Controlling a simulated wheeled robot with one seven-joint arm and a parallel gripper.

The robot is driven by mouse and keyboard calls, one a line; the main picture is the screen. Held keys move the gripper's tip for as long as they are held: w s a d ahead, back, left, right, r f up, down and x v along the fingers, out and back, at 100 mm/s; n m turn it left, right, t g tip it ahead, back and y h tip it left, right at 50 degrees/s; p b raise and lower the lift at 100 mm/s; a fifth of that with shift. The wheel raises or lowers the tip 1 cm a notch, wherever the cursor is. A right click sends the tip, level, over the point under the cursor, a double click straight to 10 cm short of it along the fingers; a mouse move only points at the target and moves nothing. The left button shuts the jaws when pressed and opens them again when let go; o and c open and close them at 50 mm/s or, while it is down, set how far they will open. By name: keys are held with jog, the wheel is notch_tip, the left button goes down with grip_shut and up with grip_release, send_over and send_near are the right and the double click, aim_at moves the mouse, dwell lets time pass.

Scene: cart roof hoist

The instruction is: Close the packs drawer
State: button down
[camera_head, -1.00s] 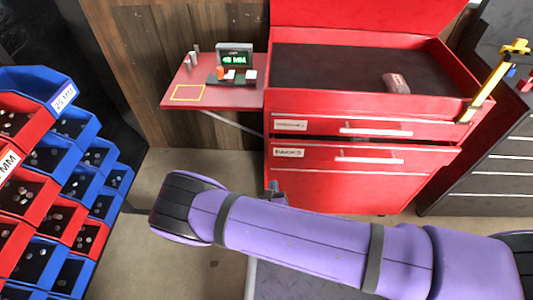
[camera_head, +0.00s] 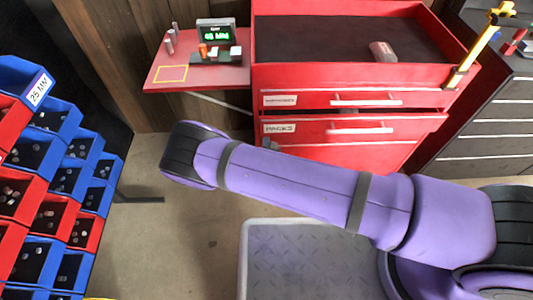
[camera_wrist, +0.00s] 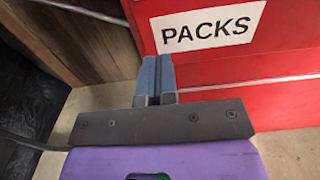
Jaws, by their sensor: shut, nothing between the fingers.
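The packs drawer (camera_head: 340,145) is the red front with a PACKS label and pale handle (camera_head: 362,130) on the red cart. A dark gap along its top edge shows it stands slightly open. In the wrist view the PACKS label (camera_wrist: 209,27) is close and large. My gripper (camera_wrist: 155,72) is shut and empty, its fingertips by the lower left of the drawer front, below and left of the label. I cannot tell whether they touch it. In the head view my gripper (camera_head: 270,146) is a small grey tip, mostly hidden behind my purple arm.
Another drawer (camera_head: 300,100) sits above the packs drawer. The cart's top tray (camera_head: 330,40) holds a pinkish object (camera_head: 382,51). A red side shelf (camera_head: 170,80) carries a digital display (camera_head: 216,33). Blue and red bins (camera_head: 45,160) stand left; a dark cabinet (camera_head: 490,130) stands right.

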aim_at(265, 128)
jog(key=shift+w+a, duration=0.1)
jog(key=shift+w, duration=2.05)
jog(key=w, duration=0.4)
jog(key=shift+w, duration=0.15)
jog(key=shift+w+r, duration=0.2)
jog(key=shift+a, duration=0.1)
